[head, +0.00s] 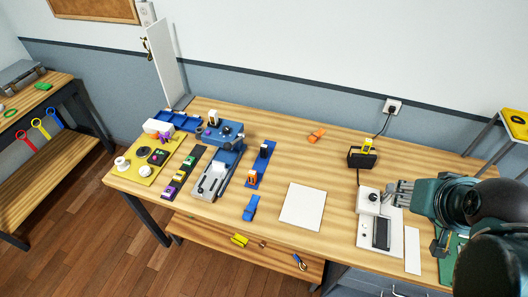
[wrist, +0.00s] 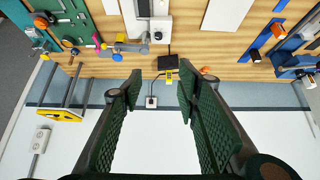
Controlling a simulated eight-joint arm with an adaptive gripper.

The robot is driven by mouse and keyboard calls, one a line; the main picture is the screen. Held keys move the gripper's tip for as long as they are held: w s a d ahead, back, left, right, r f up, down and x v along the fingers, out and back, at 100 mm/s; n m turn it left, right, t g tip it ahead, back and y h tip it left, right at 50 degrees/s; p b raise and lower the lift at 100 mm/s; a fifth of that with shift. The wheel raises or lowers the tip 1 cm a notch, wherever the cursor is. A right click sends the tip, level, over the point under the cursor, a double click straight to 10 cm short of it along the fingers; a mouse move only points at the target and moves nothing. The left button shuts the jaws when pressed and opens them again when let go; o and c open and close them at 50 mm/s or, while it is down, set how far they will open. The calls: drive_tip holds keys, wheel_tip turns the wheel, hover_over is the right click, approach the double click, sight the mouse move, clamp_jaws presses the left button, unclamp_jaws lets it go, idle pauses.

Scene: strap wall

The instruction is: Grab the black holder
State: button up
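A black holder (head: 356,160), box-like, stands at the back right of the long table in the head view. A small yellow item (head: 367,145) sits at its top, and a cable runs from it to the wall outlet. In the wrist view the holder (wrist: 168,62) shows beyond my fingertips, near the picture's middle. My gripper (wrist: 160,90) is open and empty, its two green fingers wide apart. In the head view my gripper (head: 392,190) is at the right, in front of the holder and apart from it, over the white device.
A white device (head: 368,203) stands under my gripper. A wall outlet (head: 391,107) is behind the holder. An orange item (head: 317,134) lies left of it, and a white sheet (head: 303,206) lies mid-table. Blue tools and a yellow tray (head: 136,172) fill the left end.

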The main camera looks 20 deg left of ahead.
drive_tip(key=shift+o, duration=0.3)
drive_tip(key=shift+w+a, duration=0.1)
drive_tip(key=w+a+r+n+g, duration=0.2)
drive_tip(key=w+a+n, duration=0.3)
drive_tip(key=w+a, duration=0.55)
drive_tip(key=n+g+b, duration=0.3)
drive_tip(key=n+g, duration=0.2)
drive_tip(key=n, duration=0.8)
hover_over(264, 145)
drive_tip(key=f, duration=1.9)
drive_tip(key=d+f, duration=0.1)
drive_tip(key=f, duration=0.9)
drive_tip(key=shift+s+a+f, duration=0.1)
drive_tip(key=shift+a+f, duration=0.3)
drive_tip(key=shift+f, duration=0.05)
drive_tip(key=shift+f, duration=0.15)
